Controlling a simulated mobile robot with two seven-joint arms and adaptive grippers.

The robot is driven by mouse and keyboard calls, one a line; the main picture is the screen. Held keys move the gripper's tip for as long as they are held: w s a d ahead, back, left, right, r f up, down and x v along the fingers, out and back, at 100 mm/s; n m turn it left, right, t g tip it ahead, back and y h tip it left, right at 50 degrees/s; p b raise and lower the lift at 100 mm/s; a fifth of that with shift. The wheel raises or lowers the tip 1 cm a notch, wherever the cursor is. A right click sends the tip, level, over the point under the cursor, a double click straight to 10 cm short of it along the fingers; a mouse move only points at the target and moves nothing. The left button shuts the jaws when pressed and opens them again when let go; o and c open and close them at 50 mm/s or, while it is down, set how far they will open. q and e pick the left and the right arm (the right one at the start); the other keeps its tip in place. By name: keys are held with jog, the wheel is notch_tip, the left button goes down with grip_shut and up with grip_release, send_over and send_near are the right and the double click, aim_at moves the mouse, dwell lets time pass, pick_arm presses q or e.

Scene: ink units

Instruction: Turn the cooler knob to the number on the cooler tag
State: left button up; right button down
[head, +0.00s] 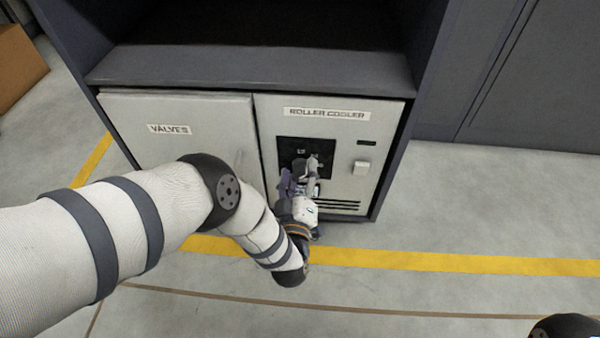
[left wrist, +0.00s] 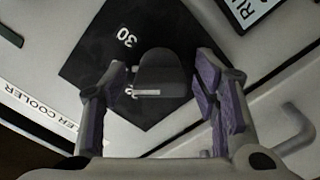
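The cooler panel (head: 330,118) is labelled "ROLLER COOLER" and has a black dial plate (head: 289,146), which also shows in the left wrist view (left wrist: 95,65). A dark grey knob (left wrist: 163,72) with a pale strip stands on the plate; a "30" is readable beside it and another number is mostly covered. My left gripper (head: 303,178) is in front of the dial and hides the knob in the head view. In the left wrist view, its two fingers (left wrist: 162,80) are open on either side of the knob, with visible gaps. My right gripper is not in view.
A white switch (head: 361,167) and a small dark slot sit right of the dial, with dark vents (head: 335,204) below. The "VALVES" door (head: 165,110) with a handle (left wrist: 290,130) is on the left. A cut-off lettered plate (left wrist: 248,10) shows near the dial.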

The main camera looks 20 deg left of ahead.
pick_arm(q)
jog(key=v, duration=1.2)
